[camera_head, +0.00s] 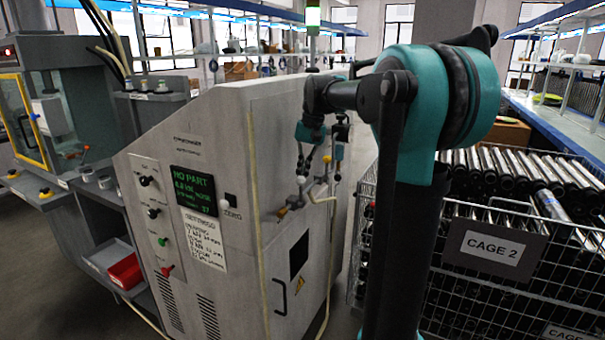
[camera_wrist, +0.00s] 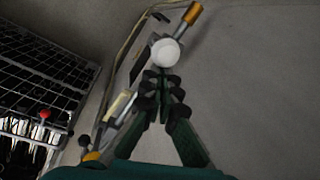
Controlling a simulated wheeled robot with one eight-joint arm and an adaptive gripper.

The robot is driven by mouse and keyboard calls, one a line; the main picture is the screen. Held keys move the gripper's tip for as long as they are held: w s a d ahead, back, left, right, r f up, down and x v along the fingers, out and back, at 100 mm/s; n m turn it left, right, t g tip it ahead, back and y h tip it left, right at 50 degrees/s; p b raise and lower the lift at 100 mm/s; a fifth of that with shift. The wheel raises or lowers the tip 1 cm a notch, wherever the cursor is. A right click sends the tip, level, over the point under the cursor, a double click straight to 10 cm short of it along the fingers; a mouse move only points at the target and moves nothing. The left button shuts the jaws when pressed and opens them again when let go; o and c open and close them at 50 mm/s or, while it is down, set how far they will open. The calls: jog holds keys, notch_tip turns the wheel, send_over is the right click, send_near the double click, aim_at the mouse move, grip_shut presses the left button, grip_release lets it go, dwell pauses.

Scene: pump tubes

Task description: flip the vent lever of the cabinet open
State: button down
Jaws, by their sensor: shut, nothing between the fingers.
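The grey cabinet (camera_head: 225,130) stands in the middle of the head view. On its right side is small pipework with a pale lever-like piece (camera_head: 321,199) and an orange-ended part (camera_head: 282,212). I cannot tell for sure which piece is the vent lever. My gripper (camera_head: 318,168) is at this side, just above the pipework. In the wrist view my gripper (camera_wrist: 162,76) is shut and empty, its tips just below a white round knob (camera_wrist: 166,53) in the picture. An orange end (camera_wrist: 192,13) lies beyond the knob. Contact cannot be told.
A wire cage (camera_head: 490,235) marked CAGE 2, full of dark tubes, stands close on the right; its mesh shows in the wrist view (camera_wrist: 40,75). A pale hose (camera_head: 326,285) runs down the cabinet side. A machine with a yellow-framed door (camera_head: 22,125) is at left.

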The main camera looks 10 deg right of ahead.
jog(key=shift+s+a+r+t+h, duration=0.15)
jog(key=shift+s+a+t+h, duration=0.45)
jog(key=shift+s+t, duration=0.2)
jog(key=s+a+f+n+t+h, duration=0.1)
jog(key=s+a+f+t+h, duration=0.5)
jog(key=t, duration=0.5)
jog(key=s+f+h, duration=0.1)
jog(key=s, duration=0.1)
jog(key=shift+s+f, duration=0.2)
jog(key=shift+s, duration=0.1)
jog(key=shift+s+f, duration=0.1)
jog(key=shift+f, duration=0.05)
dwell(0.4)
jog(key=shift+s, duration=0.1)
jog(key=v, duration=1.1)
jog(key=shift+a+r, duration=0.3)
jog(key=shift+a, duration=0.15)
